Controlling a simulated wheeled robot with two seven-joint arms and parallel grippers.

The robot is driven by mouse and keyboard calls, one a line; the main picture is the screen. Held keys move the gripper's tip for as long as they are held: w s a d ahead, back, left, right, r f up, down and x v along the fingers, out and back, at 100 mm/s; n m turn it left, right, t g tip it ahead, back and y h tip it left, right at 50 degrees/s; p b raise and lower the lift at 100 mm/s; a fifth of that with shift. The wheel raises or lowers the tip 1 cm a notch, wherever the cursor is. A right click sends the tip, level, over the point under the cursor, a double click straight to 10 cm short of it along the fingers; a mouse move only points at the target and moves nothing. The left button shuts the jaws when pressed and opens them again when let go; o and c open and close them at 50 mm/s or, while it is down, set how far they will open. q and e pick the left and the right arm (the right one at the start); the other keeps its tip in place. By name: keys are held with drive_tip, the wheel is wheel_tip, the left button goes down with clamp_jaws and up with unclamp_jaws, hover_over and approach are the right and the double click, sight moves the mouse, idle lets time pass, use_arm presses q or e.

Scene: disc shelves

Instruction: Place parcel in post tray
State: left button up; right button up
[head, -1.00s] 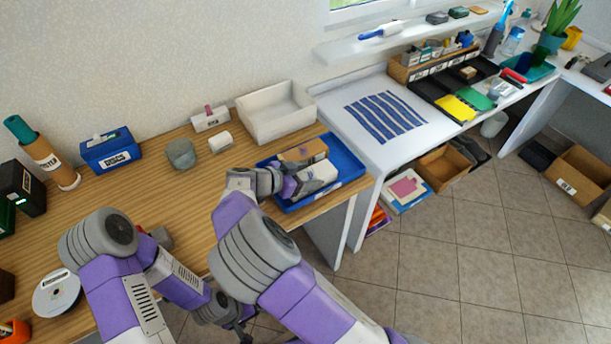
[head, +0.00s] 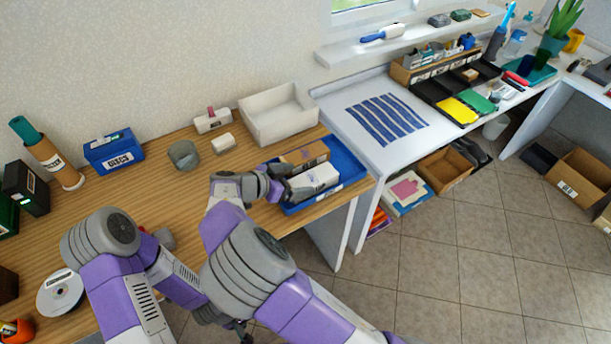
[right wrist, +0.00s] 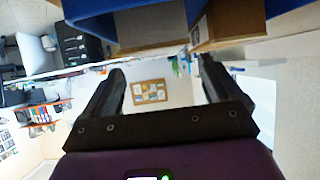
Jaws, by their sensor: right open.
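The blue tray (head: 352,163) lies on the wooden desk near its right end. A brown box (head: 305,155) and a white box (head: 318,176) are in it, side by side. I cannot tell for sure which is the parcel. My right gripper (head: 294,188) is at the tray's near left side, close to the white box. In the right wrist view its fingers (right wrist: 160,95) are spread with nothing between them, and a blue edge (right wrist: 82,28) shows at the top. My left gripper (head: 243,329) is mostly hidden behind my right arm; its jaws are not readable.
A white open bin (head: 282,118) stands behind the tray. A blue box labelled DISCS (head: 114,152), a grey pot (head: 183,153) and a small white block (head: 222,143) stand along the back. A white table (head: 380,155) adjoins on the right.

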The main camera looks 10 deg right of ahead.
drive_tip(key=p+v, duration=0.1)
drive_tip(key=v, duration=0.6)
drive_tip(key=shift+s+a, duration=0.1)
drive_tip(key=shift+a, duration=0.05)
